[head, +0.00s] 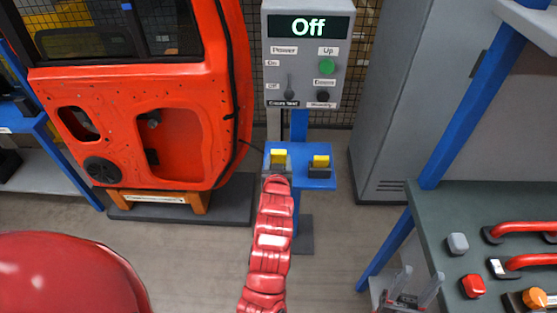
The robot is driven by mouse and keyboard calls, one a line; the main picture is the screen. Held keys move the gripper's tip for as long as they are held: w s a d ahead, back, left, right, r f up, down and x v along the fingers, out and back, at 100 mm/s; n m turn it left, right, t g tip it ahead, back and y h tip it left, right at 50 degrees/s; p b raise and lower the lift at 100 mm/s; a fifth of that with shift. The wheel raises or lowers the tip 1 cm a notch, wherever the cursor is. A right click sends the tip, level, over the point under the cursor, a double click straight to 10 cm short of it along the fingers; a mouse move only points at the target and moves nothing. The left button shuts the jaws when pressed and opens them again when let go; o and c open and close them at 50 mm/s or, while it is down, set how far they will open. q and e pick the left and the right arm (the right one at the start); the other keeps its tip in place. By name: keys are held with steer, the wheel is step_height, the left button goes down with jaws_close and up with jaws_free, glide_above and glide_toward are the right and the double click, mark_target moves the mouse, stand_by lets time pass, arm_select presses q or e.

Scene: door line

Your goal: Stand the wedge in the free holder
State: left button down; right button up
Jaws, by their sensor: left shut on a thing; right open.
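My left gripper (277,166) is shut on a yellow wedge (278,155) at the left part of a small blue shelf (303,179). The gripper covers the wedge's lower part and whatever holder is beneath it, so I cannot tell whether the wedge touches one. A second yellow wedge (320,161) stands in a dark holder (320,173) on the right part of the shelf. My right gripper (410,290) is open and empty at the bottom right, low beside the green-topped bench.
A control box (308,60) reading "Off" is above the shelf on a blue post. A red car door (190,110) stands close on the left. The grey cabinet (390,100) is to the right. Red handles (520,228) and small blocks lie on the bench (445,215).

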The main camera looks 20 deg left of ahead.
arm_select(q)
steer(key=shift+f+b, duration=0.6)
steer(key=shift+f, duration=0.35)
steer(key=shift+c, duration=0.7)
jaws_free()
steer(key=shift+r, duration=0.1)
